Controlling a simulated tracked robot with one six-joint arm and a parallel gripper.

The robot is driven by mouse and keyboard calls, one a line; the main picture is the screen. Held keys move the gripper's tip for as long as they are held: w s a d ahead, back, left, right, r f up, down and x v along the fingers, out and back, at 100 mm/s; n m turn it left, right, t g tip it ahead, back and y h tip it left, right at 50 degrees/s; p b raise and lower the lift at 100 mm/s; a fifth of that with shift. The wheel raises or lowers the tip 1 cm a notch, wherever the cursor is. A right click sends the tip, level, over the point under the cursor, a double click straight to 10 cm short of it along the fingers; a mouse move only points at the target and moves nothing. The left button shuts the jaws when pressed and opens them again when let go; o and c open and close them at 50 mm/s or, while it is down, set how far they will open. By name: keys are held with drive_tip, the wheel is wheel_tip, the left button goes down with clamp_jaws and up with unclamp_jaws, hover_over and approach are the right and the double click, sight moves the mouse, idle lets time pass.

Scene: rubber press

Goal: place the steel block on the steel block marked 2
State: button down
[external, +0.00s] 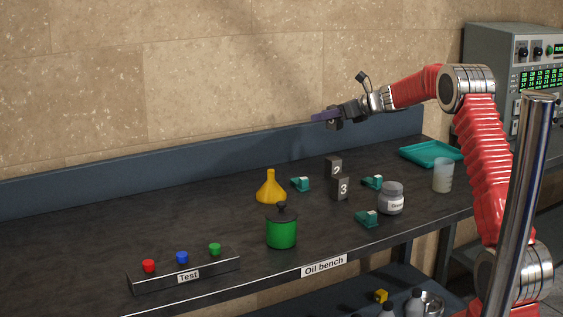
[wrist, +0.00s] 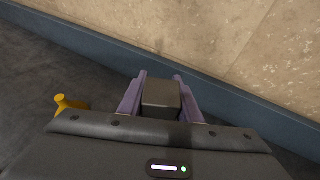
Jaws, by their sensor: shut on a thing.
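My gripper (external: 325,117) is raised well above the bench near the back wall. In the wrist view, its two purple fingers (wrist: 160,98) are shut on a dark steel block (wrist: 161,97). The held block's number, if any, does not show. The steel block marked 2 (external: 334,167) stands on the bench below my gripper, with its top free. The steel block marked 3 (external: 341,188) stands just in front of it. Whether these two blocks touch cannot be told.
A yellow funnel (external: 271,188), a green pot (external: 281,230), a grey jar (external: 390,199) and small teal items (external: 300,184) stand around the blocks.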

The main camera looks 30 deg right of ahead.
drive_tip(key=shift+f, duration=2.75)
drive_tip(key=shift+f, duration=0.1)
drive_tip(key=shift+f, duration=1.75)
drive_tip(key=shift+f, duration=0.1)
drive_tip(key=c, duration=1.3)
unclamp_jaws()
drive_tip(key=shift+f, duration=0.15)
drive_tip(key=v, duration=1.2)
